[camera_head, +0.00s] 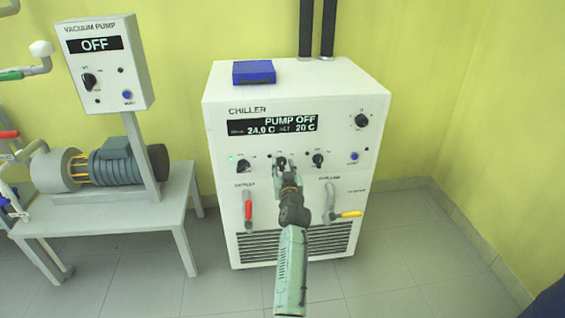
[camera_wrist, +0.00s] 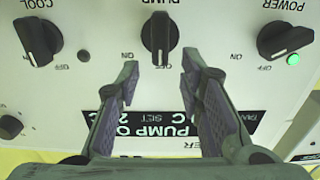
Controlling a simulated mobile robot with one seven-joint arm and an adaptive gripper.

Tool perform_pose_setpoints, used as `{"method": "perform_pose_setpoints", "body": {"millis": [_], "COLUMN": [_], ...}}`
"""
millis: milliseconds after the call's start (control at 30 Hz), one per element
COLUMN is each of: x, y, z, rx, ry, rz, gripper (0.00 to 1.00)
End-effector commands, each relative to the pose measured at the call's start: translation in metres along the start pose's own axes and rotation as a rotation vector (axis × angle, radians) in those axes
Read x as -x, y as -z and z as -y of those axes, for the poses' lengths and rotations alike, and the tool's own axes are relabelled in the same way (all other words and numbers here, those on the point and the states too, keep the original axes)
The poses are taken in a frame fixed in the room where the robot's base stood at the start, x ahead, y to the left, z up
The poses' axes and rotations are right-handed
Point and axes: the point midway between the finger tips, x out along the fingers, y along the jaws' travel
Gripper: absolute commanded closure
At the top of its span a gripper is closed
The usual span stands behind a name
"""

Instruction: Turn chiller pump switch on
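The chiller (camera_head: 219,186) is a white cabinet whose display (camera_head: 272,125) reads PUMP OFF, 24.0 C, SET 20 C. The pump switch, a black rotary knob (camera_wrist: 160,36) labelled PUMP, is in the upper middle of the upside-down wrist view, its grip bar upright in the picture. ON and OFF labels lie either side of it. My gripper (camera_wrist: 160,72) is open and empty, its fingertips just below the knob in that view, not around it. In the head view my gripper (camera_head: 281,168) is in front of the pump knob and partly covers it.
The power knob (camera_wrist: 284,39) with a lit green lamp and the cool knob (camera_wrist: 38,40) flank the pump knob. Below are a red-handled valve (camera_head: 248,210) and a yellow-handled valve (camera_head: 349,214). A blue box (camera_head: 254,72) lies on top. The vacuum pump panel (camera_head: 105,65) stands left.

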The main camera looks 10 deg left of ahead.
Motion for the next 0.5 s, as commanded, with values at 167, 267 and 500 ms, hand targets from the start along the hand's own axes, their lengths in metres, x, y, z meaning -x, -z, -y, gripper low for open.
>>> {"method": "perform_pose_setpoints", "body": {"millis": [167, 267, 500], "x": [-0.016, -0.019, -0.02], "y": [0.0, 0.0, 0.0], "z": [0.0, 0.0, 0.0], "rx": [0.0, 0.0, 0.001], "ry": [0.0, 0.0, 0.0], "rz": [0.0, 0.0, 0.0], "gripper": [0.66, 0.66, 0.66]}}
